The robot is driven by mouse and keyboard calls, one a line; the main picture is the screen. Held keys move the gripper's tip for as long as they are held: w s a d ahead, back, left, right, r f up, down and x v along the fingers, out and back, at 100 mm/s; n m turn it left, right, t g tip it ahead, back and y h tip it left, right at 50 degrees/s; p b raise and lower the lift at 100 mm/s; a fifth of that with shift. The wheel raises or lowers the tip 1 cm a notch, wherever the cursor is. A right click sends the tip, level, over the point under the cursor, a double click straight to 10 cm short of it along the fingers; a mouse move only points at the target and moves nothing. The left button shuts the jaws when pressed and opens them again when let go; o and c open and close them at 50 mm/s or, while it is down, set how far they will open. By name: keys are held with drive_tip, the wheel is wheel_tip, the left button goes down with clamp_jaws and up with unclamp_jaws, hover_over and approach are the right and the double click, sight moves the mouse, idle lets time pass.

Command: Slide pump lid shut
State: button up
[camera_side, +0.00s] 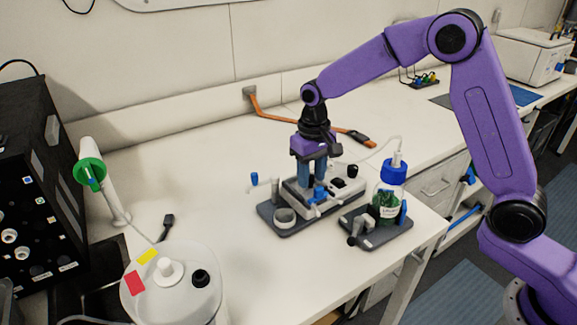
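The pump (296,199) is a pale box on a dark base plate (270,222), in the middle of the bench. A small blue and white part (326,203) sits on its front side; I cannot tell whether it belongs to the lid. My gripper (311,194) points straight down over the pump, with its two blue fingers at the pump's top. A gap shows between the fingers. The fingers and the small picture size hide most of the lid, so its position and any contact are unclear.
A blue-capped bottle (386,203) with green contents stands on a dark tray right of the pump. A white round container (172,285) is at the front left. A green-ringed white tube (100,183) and black equipment (35,190) stand left.

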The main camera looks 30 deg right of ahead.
drive_tip(key=shift+w+a, duration=0.15)
drive_tip(key=shift+w, duration=2.9)
drive_tip(key=shift+r, duration=2.3)
drive_tip(key=s+a+r+n, duration=0.1)
drive_tip(key=s+r+n, duration=0.15)
drive_tip(key=s, duration=0.65)
drive_tip(key=s+r+n, duration=0.1)
drive_tip(key=s+n, duration=0.2)
drive_tip(key=s, duration=0.7)
drive_tip(key=s+d+f+n, duration=0.1)
drive_tip(key=s+d+n, duration=0.2)
drive_tip(key=s, duration=0.7)
drive_tip(key=s+d+f+n, duration=0.1)
drive_tip(key=s+d+n, duration=0.2)
drive_tip(key=s+d, duration=0.4)
drive_tip(key=s, duration=0.4)
drive_tip(key=shift+s+d+f, duration=0.15)
drive_tip(key=shift+s+d, duration=0.1)
